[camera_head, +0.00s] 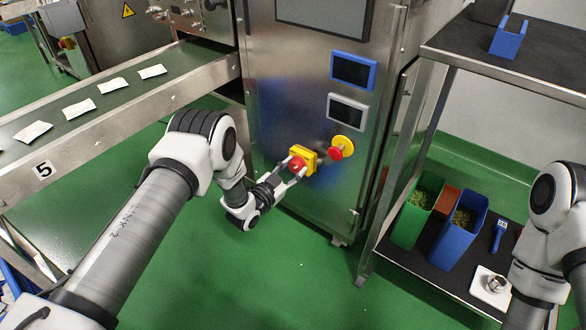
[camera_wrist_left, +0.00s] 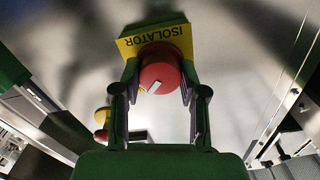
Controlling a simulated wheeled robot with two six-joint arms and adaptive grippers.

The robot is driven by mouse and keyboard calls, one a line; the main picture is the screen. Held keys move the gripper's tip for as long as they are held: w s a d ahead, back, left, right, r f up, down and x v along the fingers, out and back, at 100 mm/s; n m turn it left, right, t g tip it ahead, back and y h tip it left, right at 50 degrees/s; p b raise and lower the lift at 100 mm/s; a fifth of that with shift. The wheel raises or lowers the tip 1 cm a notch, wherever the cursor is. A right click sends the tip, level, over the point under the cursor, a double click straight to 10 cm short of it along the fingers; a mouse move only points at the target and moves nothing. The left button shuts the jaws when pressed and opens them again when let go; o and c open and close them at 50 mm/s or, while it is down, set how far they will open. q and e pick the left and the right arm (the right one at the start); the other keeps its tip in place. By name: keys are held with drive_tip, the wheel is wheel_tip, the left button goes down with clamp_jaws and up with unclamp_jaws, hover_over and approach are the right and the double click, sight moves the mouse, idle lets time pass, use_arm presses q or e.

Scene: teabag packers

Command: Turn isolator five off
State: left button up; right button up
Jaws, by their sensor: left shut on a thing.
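The isolator is a yellow plate (camera_head: 309,154) with a red round knob (camera_head: 296,164) on the front of a steel cabinet (camera_head: 262,110). My left gripper (camera_head: 291,173) reaches it from the lower left and is shut on the red knob. In the left wrist view, one finger is on each side of the knob (camera_wrist_left: 160,68). The plate (camera_wrist_left: 155,36) reads ISOLATOR upside down there. A pale mark on the knob points slantwise toward the lower left. My right gripper is out of frame.
A red and yellow push button (camera_head: 341,148) sits just right of the isolator. Blue and grey panels (camera_head: 353,70) are above. A conveyor (camera_head: 115,110) with white teabag packets runs left. A shelf rack with green (camera_head: 408,224) and blue (camera_head: 451,243) bins stands right.

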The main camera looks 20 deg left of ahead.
use_arm(q)
drive_tip(key=shift+n, duration=0.4)
drive_tip(key=n+p, duration=0.1)
drive_tip(key=n, duration=0.2)
drive_tip(key=shift+n, duration=0.4)
drive_tip(key=n+p, duration=0.1)
drive_tip(key=n, duration=1.2)
drive_tip(key=shift+n, duration=0.3)
drive_tip(key=o, duration=1.1)
drive_tip(key=shift+o, duration=0.2)
